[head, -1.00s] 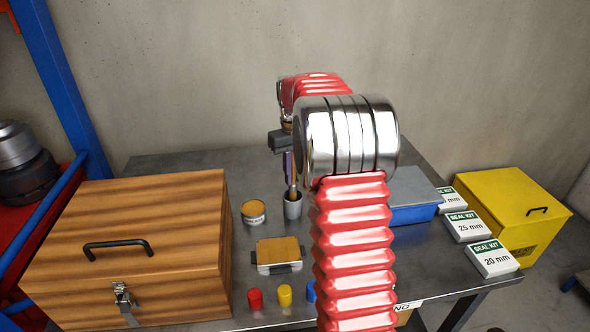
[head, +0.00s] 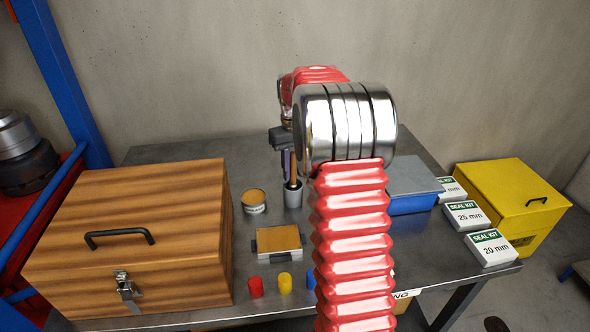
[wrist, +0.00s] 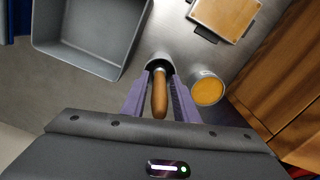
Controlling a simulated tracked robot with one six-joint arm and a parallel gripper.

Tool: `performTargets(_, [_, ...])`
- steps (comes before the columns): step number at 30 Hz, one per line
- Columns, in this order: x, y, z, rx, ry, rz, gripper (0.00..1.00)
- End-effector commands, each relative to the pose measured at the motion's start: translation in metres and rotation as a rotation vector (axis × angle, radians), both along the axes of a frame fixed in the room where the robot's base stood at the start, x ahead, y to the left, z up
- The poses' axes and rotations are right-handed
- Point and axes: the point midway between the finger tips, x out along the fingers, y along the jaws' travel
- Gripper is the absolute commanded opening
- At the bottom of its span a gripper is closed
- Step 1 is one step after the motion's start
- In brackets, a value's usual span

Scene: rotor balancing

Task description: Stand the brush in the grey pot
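The brush, with its wooden handle (wrist: 160,98), stands handle-up with its lower end inside the grey pot (head: 293,197). The pot's dark mouth and pale rim also show in the wrist view (wrist: 159,61). My gripper (wrist: 160,82) has its two purple fingers on either side of the handle, with a narrow gap visible beside it, so it looks open. In the head view my gripper (head: 287,165) is above the pot, partly behind my arm. The bristles are hidden inside the pot.
A tin of orange-brown contents (head: 254,201) stands left of the pot. A tan-topped block (head: 279,240) lies in front. A blue-sided grey tray (head: 412,203) is at right, a wooden chest (head: 130,240) at left. Seal kit boxes (head: 466,216) line the right edge.

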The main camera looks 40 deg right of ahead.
Motion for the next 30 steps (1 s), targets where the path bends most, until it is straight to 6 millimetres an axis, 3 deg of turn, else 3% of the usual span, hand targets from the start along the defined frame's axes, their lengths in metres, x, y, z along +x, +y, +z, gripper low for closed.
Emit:
performTargets(5, [0.000,0.000,0.000,0.000,0.000,0.000,0.38])
performTargets(17, [0.000,0.000,0.008,0.000,-0.001,-0.001,0.38])
performTargets(30, [0.000,-0.001,0.076,-0.002,-0.004,0.000,0.38])
